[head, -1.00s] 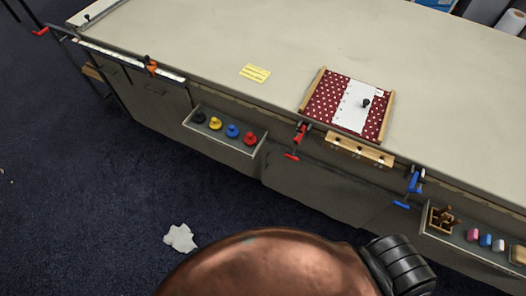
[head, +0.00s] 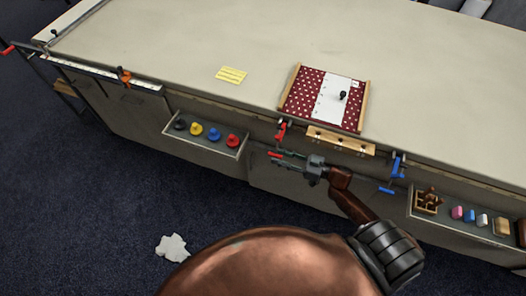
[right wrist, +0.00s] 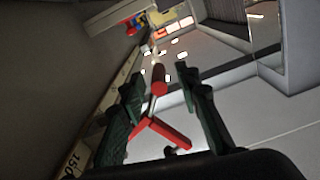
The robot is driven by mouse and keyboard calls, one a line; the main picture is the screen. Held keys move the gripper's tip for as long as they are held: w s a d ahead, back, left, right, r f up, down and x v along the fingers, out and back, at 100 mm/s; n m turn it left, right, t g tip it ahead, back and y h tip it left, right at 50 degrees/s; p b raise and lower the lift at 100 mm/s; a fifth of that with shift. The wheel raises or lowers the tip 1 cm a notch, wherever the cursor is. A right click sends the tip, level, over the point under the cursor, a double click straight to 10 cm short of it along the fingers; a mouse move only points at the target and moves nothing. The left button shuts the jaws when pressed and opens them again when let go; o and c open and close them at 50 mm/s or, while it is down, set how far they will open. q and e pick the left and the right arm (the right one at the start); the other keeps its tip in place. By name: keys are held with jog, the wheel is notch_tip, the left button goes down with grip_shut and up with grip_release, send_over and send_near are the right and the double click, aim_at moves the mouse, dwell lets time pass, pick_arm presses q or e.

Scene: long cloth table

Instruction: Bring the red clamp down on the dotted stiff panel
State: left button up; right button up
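The dotted panel (head: 304,95) is dark red with white dots. My right gripper (head: 283,158) is at that handle, below the edge. In the right wrist view, its dark green fingers (right wrist: 159,82) are open on either side of the clamp's red handle (right wrist: 162,131); contact is unclear. My left gripper is not in view.
A wooden strip (head: 341,142) and a blue clamp (head: 397,166) are right of the red clamp. A shelf of coloured knobs (head: 205,143) hangs left, another shelf (head: 462,225) right. A yellow note (head: 231,75) lies on the table; the far tabletop is clear.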

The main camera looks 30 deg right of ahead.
jog(key=x, duration=0.7)
jog(key=shift+w+a, duration=0.15)
jog(key=shift+w, duration=0.15)
grip_shut()
dwell(0.5)
